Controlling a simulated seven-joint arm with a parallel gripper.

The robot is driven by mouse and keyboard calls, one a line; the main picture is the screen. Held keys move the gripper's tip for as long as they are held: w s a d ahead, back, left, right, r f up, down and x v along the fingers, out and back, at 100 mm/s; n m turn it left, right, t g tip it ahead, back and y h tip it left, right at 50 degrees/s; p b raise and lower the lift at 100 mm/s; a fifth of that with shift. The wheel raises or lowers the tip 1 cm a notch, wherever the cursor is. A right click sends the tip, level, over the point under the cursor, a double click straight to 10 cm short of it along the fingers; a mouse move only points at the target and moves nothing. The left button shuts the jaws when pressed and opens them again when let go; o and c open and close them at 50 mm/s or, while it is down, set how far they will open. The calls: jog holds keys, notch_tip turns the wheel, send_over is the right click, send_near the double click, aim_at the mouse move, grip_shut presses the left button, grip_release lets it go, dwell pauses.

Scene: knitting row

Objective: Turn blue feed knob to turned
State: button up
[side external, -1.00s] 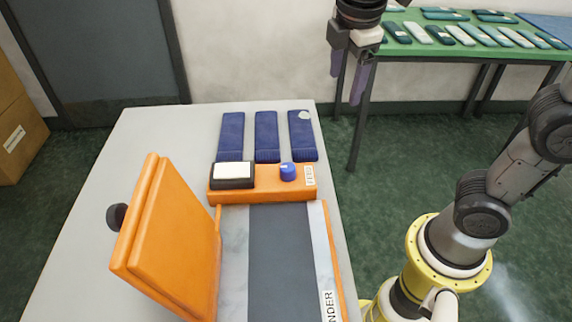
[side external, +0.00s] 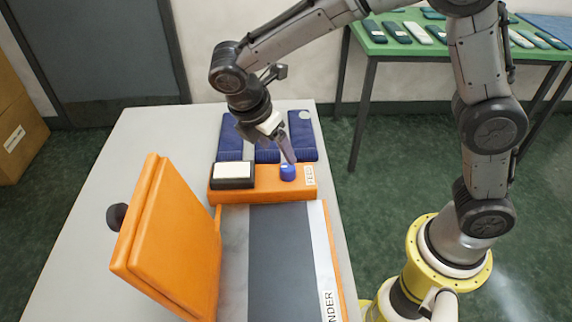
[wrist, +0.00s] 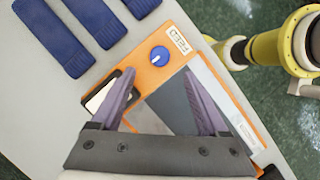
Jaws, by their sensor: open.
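The blue feed knob (side external: 288,172) sits upright on the orange panel of the machine, beside a white label reading FEED. In the wrist view the knob (wrist: 160,56) shows from above with a white pointer line on its top. My gripper (side external: 284,153) is just above and behind the knob, its purple fingers tilted. In the wrist view the fingers (wrist: 160,82) are spread apart and empty, with the knob beyond the gap between their tips. I cannot tell from the side whether a fingertip touches the knob.
A white pad in a black frame (side external: 233,174) stands left of the knob. Several blue knitted strips (side external: 228,135) lie behind the panel. The orange lid (side external: 170,240) stands open at the left. A green table (side external: 400,48) with more strips is at the back right.

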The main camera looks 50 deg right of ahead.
aim_at(287, 167)
jog(key=x, duration=0.8)
jog(key=shift+d+f, duration=0.15)
jog(key=shift+f, duration=0.05)
grip_shut()
